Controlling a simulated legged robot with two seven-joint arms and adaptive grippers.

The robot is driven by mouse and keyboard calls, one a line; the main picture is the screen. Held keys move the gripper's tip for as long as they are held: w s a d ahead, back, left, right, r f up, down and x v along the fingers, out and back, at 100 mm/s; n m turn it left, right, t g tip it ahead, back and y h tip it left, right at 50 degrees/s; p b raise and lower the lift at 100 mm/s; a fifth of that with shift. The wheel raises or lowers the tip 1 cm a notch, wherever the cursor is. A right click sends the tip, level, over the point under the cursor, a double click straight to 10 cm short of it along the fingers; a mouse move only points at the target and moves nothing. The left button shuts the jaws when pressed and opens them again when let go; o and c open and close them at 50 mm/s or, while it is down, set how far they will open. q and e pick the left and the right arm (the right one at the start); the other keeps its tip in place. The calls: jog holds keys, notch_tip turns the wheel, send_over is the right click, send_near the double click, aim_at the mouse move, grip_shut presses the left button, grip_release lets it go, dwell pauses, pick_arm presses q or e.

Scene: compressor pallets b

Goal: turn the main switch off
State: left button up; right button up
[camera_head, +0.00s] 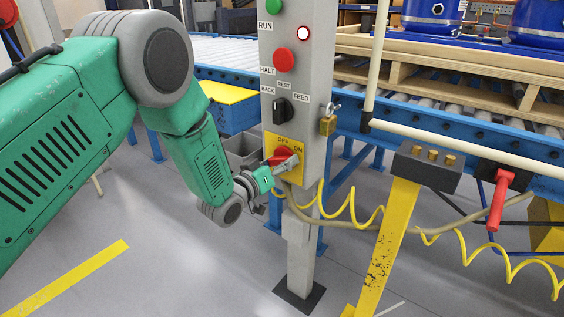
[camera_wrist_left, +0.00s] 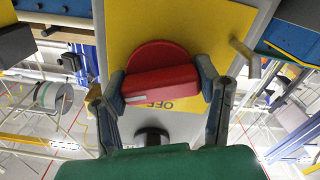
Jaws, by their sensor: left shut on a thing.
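The main switch is a red rotary knob (camera_head: 279,154) on a yellow plate (camera_head: 299,172) low on the grey control post, with OFF at the plate's top and ON to its right. My left gripper (camera_head: 284,164) is at the knob and partly hides it. In the left wrist view the red knob (camera_wrist_left: 160,82) sits between the two fingers of my left gripper (camera_wrist_left: 162,86), which is shut on its bar. A white mark shows near the bar's left end. The OFF print is upside down there, just beyond the bar. My right gripper is not in view.
Above the switch, the post (camera_head: 293,220) carries a black selector (camera_head: 282,109), a red HALT button (camera_head: 284,60) and a brass padlock (camera_head: 327,122) on its side. A yellow coiled cable (camera_head: 345,212) hangs to the right, near a red handle (camera_head: 499,200). Blue-framed conveyors stand behind.

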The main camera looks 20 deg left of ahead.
pick_arm(q)
jog(key=n+p, duration=0.1)
jog(key=n, duration=0.1)
jog(key=shift+a+n, duration=0.15)
jog(key=shift+n, duration=0.25)
jog(key=n+p, duration=0.1)
jog(key=n, duration=0.2)
jog(key=shift+n, duration=0.3)
jog(key=n, duration=0.3)
jog(key=shift+f+n, duration=0.1)
jog(key=shift+n, duration=0.2)
jog(key=shift+n+b, duration=0.55)
jog(key=shift+n, duration=1.25)
jog(key=shift+s+f, duration=0.1)
jog(key=o, duration=1.2)
jog(key=shift+c, duration=0.2)
jog(key=shift+a, duration=0.15)
